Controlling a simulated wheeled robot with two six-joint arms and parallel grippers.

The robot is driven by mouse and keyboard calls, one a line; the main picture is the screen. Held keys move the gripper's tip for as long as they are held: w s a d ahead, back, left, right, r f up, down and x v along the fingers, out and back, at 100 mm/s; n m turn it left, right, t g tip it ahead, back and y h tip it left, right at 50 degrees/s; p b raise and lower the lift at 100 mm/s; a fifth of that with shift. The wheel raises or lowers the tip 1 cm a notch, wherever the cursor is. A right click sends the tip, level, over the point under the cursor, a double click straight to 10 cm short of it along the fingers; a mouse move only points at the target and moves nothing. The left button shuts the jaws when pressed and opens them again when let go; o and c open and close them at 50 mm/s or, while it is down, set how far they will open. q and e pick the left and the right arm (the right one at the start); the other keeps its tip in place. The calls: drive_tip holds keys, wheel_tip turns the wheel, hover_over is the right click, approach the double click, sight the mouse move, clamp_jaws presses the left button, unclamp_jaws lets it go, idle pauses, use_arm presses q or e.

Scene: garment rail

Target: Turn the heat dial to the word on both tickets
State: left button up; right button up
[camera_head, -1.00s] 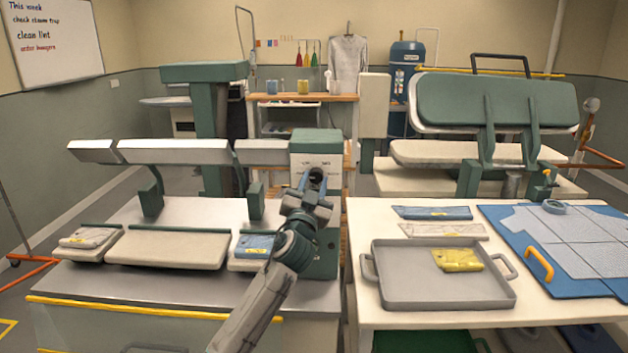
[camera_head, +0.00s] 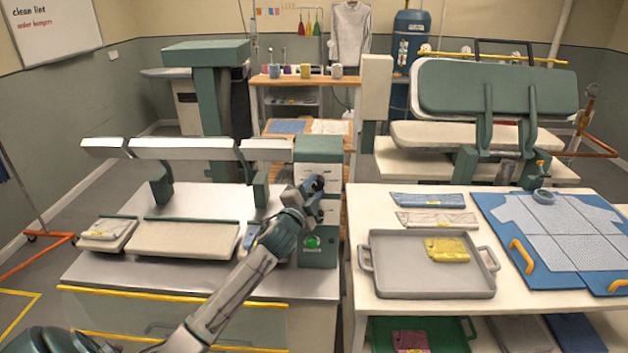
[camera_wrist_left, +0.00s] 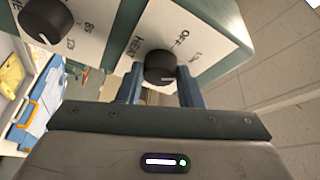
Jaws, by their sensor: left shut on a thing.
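My left gripper (camera_head: 314,187) is at the front of the green control box (camera_head: 318,147), coming from the lower left. In the left wrist view its blue fingers (camera_wrist_left: 160,92) are shut on a black dial (camera_wrist_left: 160,66), one on each side. Lettering reading HEAT and OFF stands beside this dial, with another small word too blurred to read. A white mark shows on the dial's lower edge. The gripper hides the dial in the head view. Small tickets lie on the left garment (camera_head: 105,230) and, partly behind my arm, the blue garment (camera_head: 250,237); their words are unreadable. My right gripper is out of view.
A second black dial (camera_wrist_left: 45,18) sits beside the held one. The press bar (camera_head: 185,148) is raised over the pads. A table with a grey tray (camera_head: 432,292) stands close on the right.

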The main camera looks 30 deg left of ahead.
use_arm(q)
drive_tip(key=shift+m+g, duration=0.3)
drive_tip(key=shift+m, duration=0.3)
drive_tip(key=o, duration=1)
drive_tip(key=shift+s+f+b, duration=0.15)
drive_tip(key=shift+s+b, duration=0.15)
drive_tip(key=shift+s, duration=0.2)
drive_tip(key=shift+s+d+f+b, duration=0.1)
drive_tip(key=shift+s+d+b, duration=0.15)
drive_tip(key=shift+s+b, duration=0.95)
drive_tip(key=shift+s+d+f+b, duration=0.1)
drive_tip(key=shift+s+d+b, duration=0.25)
drive_tip(key=shift+s, duration=1.65)
drive_tip(key=shift+s+d+f+b, duration=0.1)
drive_tip(key=shift+s+d+b, duration=0.1)
drive_tip(key=shift+s+b, duration=1.05)
drive_tip(key=shift+s+p, duration=0.4)
